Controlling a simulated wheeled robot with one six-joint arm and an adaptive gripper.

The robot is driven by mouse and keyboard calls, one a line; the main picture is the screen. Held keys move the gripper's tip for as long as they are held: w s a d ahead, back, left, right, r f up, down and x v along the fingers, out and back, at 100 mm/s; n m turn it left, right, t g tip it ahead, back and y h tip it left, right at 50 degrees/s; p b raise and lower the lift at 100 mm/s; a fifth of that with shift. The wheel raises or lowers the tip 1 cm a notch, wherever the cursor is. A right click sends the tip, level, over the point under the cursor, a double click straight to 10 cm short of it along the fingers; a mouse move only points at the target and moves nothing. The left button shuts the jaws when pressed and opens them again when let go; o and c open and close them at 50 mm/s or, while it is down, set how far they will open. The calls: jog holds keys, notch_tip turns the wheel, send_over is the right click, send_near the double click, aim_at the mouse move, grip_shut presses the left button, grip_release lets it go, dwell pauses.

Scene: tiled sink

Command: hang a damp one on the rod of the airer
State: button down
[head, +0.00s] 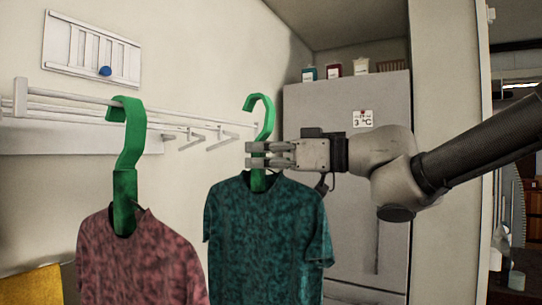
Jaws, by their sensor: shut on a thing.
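My gripper (270,155) is shut on the green hanger (264,118) of a dark teal mottled shirt (265,240). The shirt hangs upright below my fingers. The hanger's hook rises above the gripper and looks free of any rod, close to the right end of the white airer (60,98) on the wall. A pinkish-red mottled shirt (140,262) hangs on another green hanger (128,150), its hook over the airer's front rod at the left. The lower edges of both shirts are out of view.
A grey fridge (345,200) stands behind my gripper, with several small containers (334,71) on top. A white rack panel with a blue knob (91,50) is on the wall above the airer. A yellow cloth (32,285) is at the lower left.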

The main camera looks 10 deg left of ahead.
send_over(227, 183)
jog(key=w, duration=0.1)
jog(key=shift+a, duration=0.25)
jog(key=shift+f, duration=1.5)
jog(key=shift+d, duration=0.1)
jog(key=c, duration=1.5)
grip_release()
jog(key=shift+c, duration=0.2)
